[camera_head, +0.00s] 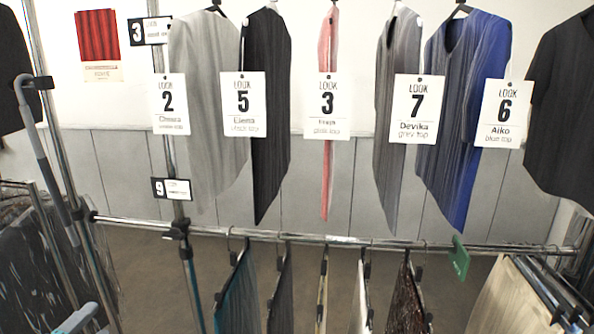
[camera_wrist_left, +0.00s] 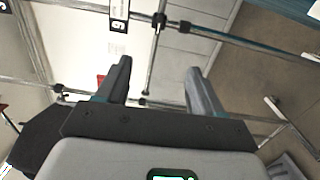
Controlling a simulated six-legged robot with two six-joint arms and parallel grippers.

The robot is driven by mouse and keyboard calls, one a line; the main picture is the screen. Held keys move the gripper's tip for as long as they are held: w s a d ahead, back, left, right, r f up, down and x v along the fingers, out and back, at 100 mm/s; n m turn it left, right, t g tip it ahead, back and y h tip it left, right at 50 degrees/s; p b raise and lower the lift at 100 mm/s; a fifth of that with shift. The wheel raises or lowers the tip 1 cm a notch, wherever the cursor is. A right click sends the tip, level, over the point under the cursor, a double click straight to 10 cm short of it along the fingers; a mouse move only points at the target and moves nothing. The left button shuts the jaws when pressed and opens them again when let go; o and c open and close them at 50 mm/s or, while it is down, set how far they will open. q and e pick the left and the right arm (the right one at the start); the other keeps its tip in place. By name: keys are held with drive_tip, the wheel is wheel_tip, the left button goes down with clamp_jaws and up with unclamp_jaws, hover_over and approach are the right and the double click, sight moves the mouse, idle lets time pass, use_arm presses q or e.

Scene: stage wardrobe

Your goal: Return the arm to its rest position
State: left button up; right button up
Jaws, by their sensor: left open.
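My left gripper (camera_wrist_left: 158,72) shows in the left wrist view with its two dark fingers spread apart. It is open and nothing is between the fingers. Beyond the fingers are metal rack tubes and the number 9 tag (camera_wrist_left: 120,14). In the head view I cannot clearly make out the left gripper. My right gripper is in neither view.
A chrome rail (camera_head: 330,239) crosses the head view, with several garments hanging below it. Tagged tops hang above, including a blue top (camera_head: 468,120) and a black top (camera_head: 270,100). An upright pole (camera_head: 170,130) stands at left.

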use_arm(q)
drive_tip(key=w+d+f+g+h, duration=0.2)
drive_tip(key=d+f, duration=0.6)
drive_tip(key=d, duration=0.2)
drive_tip(key=w+d+f+g+h, duration=0.2)
drive_tip(key=d+f, duration=0.6)
drive_tip(key=d, duration=0.2)
drive_tip(key=s+d+f+m+g, duration=0.3)
drive_tip(key=s+d+f+g, duration=0.3)
drive_tip(key=f, duration=0.5)
drive_tip(key=s+d+f+m+g, duration=0.1)
drive_tip(key=s+f+m+g, duration=0.1)
drive_tip(key=s+f+m, duration=0.1)
drive_tip(key=s+d+f+m+g+y, duration=0.1)
drive_tip(key=s+f+m+g, duration=0.2)
drive_tip(key=s+m, duration=0.2)
drive_tip(key=s+d+f+m+g+y, duration=0.1)
drive_tip(key=s+f+m+g, duration=0.1)
drive_tip(key=s, duration=0.7)
drive_tip(key=shift+s+d+f+m, duration=0.25)
drive_tip(key=shift+f+m, duration=0.4)
drive_tip(key=shift+m, duration=0.35)
